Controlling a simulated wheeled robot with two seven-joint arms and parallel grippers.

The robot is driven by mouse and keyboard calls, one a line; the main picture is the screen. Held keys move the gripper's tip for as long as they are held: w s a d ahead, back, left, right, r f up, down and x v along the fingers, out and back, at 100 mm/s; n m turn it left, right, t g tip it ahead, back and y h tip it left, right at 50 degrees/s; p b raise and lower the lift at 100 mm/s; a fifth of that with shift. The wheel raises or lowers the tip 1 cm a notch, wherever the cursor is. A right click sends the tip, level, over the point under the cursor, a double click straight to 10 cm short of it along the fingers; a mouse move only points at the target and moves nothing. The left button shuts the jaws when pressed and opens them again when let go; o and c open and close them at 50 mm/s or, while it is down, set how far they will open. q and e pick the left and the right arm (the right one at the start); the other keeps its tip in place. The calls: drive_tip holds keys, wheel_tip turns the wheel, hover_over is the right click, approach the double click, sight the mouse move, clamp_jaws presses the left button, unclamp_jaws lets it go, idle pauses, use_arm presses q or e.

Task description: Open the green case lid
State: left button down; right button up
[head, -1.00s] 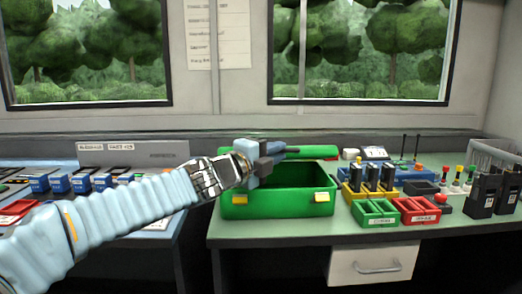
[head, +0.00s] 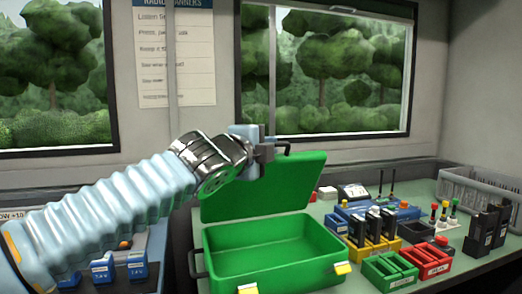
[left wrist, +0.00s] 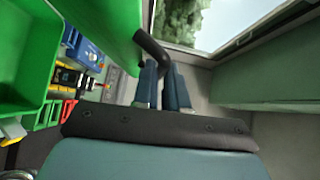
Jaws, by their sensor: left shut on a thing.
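The green case (head: 300,274) stands open on the green counter, with an empty interior and yellow latches on its front. Its green lid (head: 265,188) is raised behind the base and shows its broad face. My left gripper (head: 264,151) is at the lid's upper edge, shut on the dark lid handle (head: 284,146). In the left wrist view, the handle (left wrist: 150,46) runs to the closed fingertips (left wrist: 163,66), and the lid (left wrist: 110,25) and case (left wrist: 25,60) lie on the left. My right gripper is not in view.
To the right of the case are a green tray (head: 388,272), a red tray (head: 428,262), a yellow holder with dark radios (head: 372,245) and black radios (head: 480,232). A grey basket (head: 480,190) stands at the back right. A window (head: 330,75) is behind the lid.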

use_arm(q)
drive_tip(key=shift+w+r, duration=0.15)
drive_tip(key=shift+r, duration=0.15)
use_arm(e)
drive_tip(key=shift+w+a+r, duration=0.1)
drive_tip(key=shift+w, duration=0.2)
use_arm(q)
drive_tip(key=c, duration=1.2)
unclamp_jaws()
drive_tip(key=shift+o, duration=0.2)
drive_tip(key=shift+f, duration=0.1)
drive_tip(key=b+v, duration=0.1)
drive_tip(key=v, duration=1.3)
drive_tip(key=shift+b, duration=0.3)
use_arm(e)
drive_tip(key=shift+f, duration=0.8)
